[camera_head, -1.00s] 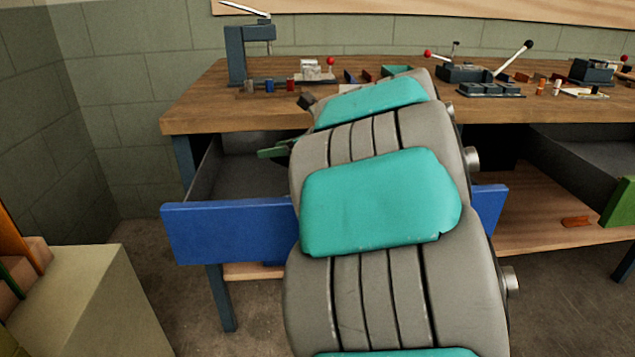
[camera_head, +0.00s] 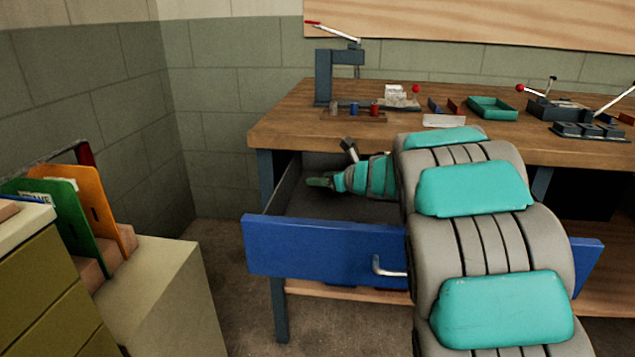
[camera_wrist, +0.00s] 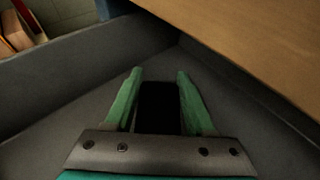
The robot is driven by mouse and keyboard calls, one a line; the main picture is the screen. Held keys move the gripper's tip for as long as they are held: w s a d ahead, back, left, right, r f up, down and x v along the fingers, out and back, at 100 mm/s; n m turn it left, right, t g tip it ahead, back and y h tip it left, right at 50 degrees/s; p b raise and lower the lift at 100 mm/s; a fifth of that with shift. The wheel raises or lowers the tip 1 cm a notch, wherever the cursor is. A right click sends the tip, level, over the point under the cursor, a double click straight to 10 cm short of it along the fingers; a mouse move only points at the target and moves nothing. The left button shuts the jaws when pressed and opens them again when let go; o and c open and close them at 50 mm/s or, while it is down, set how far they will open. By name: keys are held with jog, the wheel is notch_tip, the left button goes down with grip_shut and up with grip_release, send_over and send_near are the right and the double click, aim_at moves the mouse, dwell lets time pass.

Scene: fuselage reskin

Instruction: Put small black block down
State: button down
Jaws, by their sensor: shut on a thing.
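The small black block (camera_wrist: 158,106) sits between the two green fingers of my gripper (camera_wrist: 159,75) in the wrist view. The fingers are shut on it, one along each side. In the head view my gripper (camera_head: 318,182) is inside the open drawer (camera_head: 325,247), below the tabletop, near its left side. The drawer has a blue front, and its dark grey floor (camera_wrist: 60,140) and walls surround the fingers in the wrist view. I cannot tell whether the block touches the drawer floor. The block cannot be made out in the head view.
The wooden workbench (camera_head: 290,132) is above the drawer's back and carries a press (camera_head: 325,78), a green tray (camera_head: 492,108) and small parts. My arm covers the drawer's right part. A cabinet with folders (camera_head: 85,215) stands at the left. The visible drawer floor looks clear.

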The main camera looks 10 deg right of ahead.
jog(key=shift+w+a+f, duration=0.3)
jog(key=shift+w+f, duration=0.2)
jog(key=shift+w, duration=0.05)
jog(key=shift+w+a+f, duration=0.25)
jog(key=shift+w+f, duration=0.2)
jog(key=shift+w, duration=0.1)
jog(key=shift+f, duration=0.15)
jog(key=shift+c, duration=1.2)
grip_release()
notch_tip(320, 180, up, 5)
jog(key=b, duration=0.2)
send_over(345, 209)
jog(key=shift+f, duration=0.1)
jog(key=shift+p, duration=0.3)
